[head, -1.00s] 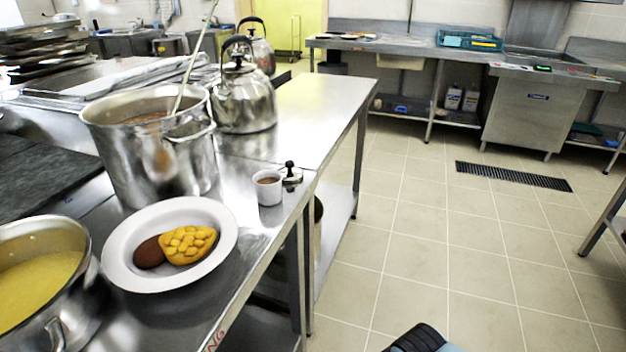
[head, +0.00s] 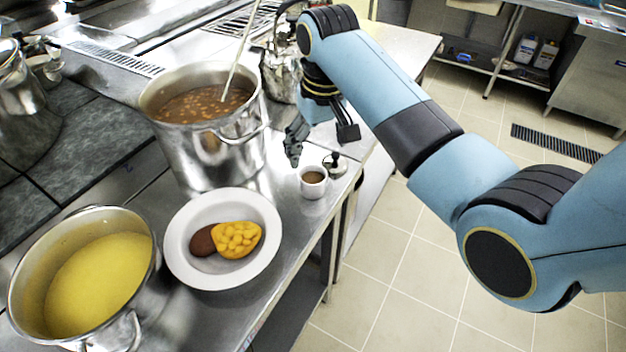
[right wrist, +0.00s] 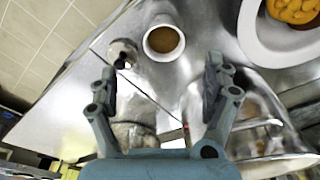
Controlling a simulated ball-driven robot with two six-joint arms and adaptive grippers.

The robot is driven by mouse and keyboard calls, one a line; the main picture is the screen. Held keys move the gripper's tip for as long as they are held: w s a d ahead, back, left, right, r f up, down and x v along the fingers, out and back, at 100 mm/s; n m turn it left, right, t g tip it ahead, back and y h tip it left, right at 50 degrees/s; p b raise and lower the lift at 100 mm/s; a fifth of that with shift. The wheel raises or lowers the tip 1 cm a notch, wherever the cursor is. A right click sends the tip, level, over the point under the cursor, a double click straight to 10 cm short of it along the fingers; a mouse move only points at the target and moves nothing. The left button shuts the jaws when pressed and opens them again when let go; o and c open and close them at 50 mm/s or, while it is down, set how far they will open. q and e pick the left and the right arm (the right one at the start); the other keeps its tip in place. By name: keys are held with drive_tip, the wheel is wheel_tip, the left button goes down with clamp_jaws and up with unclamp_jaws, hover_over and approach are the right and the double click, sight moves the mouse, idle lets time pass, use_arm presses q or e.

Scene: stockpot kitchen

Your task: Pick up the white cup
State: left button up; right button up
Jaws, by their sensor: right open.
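The small white cup (head: 313,182) holds a brown liquid and stands upright near the edge of the steel counter. It also shows in the right wrist view (right wrist: 164,40), ahead of the fingertips and apart from them. My right gripper (head: 304,150) hangs just behind and above the cup in the head view. Its two fingers are spread and empty in the right wrist view (right wrist: 160,82). My left gripper is not in either view.
A small metal-and-black item (head: 335,163) stands close beside the cup. A white plate of food (head: 178,262), a tall stockpot (head: 205,160) and a pot of yellow soup (head: 150,262) stand nearby. A kettle (head: 283,72) is partly hidden behind my arm.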

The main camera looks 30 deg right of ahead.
approach(313, 179)
drive_tip(key=shift+s+a+f, duration=0.2)
drive_tip(key=shift+s+f, duration=0.1)
drive_tip(key=shift+f, duration=0.25)
drive_tip(key=shift+s+a+f, duration=0.15)
drive_tip(key=shift+s+f, duration=0.15)
drive_tip(key=shift+f, duration=0.2)
drive_tip(key=f, duration=0.5)
drive_tip(key=shift+w+a+f, duration=0.15)
drive_tip(key=shift+w+a, duration=0.05)
drive_tip(key=shift+c, duration=0.2)
drive_tip(key=c, duration=1.4)
